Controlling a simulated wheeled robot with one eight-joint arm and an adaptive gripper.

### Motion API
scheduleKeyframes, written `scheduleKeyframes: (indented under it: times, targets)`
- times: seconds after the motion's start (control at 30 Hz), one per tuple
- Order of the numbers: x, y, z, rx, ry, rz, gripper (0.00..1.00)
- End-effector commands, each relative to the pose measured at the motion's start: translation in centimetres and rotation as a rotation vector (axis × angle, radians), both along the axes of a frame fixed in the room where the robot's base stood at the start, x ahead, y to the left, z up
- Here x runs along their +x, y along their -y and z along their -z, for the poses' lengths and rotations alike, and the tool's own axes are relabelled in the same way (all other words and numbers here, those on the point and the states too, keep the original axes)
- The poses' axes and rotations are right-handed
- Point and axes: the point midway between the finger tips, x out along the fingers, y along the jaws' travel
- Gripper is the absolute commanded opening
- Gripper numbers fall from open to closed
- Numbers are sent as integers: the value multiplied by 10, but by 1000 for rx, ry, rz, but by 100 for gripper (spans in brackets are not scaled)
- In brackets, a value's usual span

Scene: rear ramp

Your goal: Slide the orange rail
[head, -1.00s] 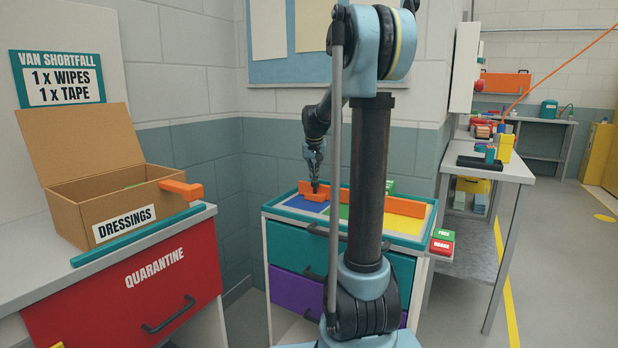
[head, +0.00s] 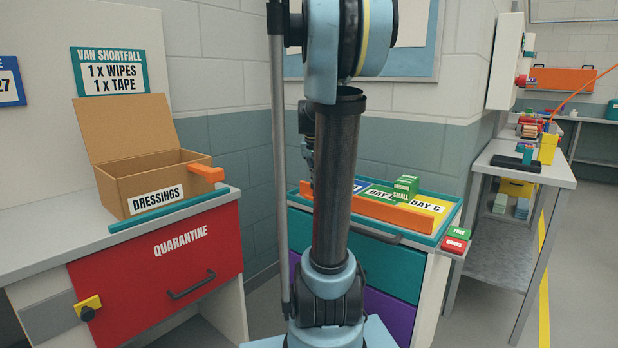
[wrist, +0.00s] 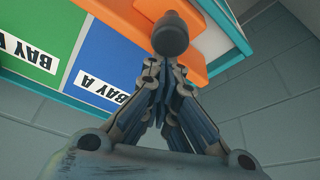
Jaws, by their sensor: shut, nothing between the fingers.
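The orange rail (head: 385,212) lies along the front edge of the teal-rimmed tray (head: 449,216) on the drawer cabinet. My column hides part of it. In the wrist view the orange rail (wrist: 224,58) runs beside the blue Bay A panel (wrist: 115,55), with an orange block sticking out from it. My gripper (wrist: 167,85) is shut and empty, close to the rail. A dark rounded piece in front of the fingertips hides whether they touch it. In the head view my column mostly hides the gripper.
Green boxes (head: 404,188) stand in the tray behind the rail. Small green and red boxes (head: 456,238) sit at its right side. On the left, a Dressings box (head: 140,182) stands on the counter over the red Quarantine drawer (head: 165,262). A wall rises behind the tray.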

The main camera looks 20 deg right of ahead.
Motion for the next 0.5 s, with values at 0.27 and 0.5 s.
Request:
scheduleKeyframes:
  times: [0.27,0.5]
  targets:
    - [-5,-2,2,6,-6,3,0]
    - [-6,-2,3,9,-7,4,0]
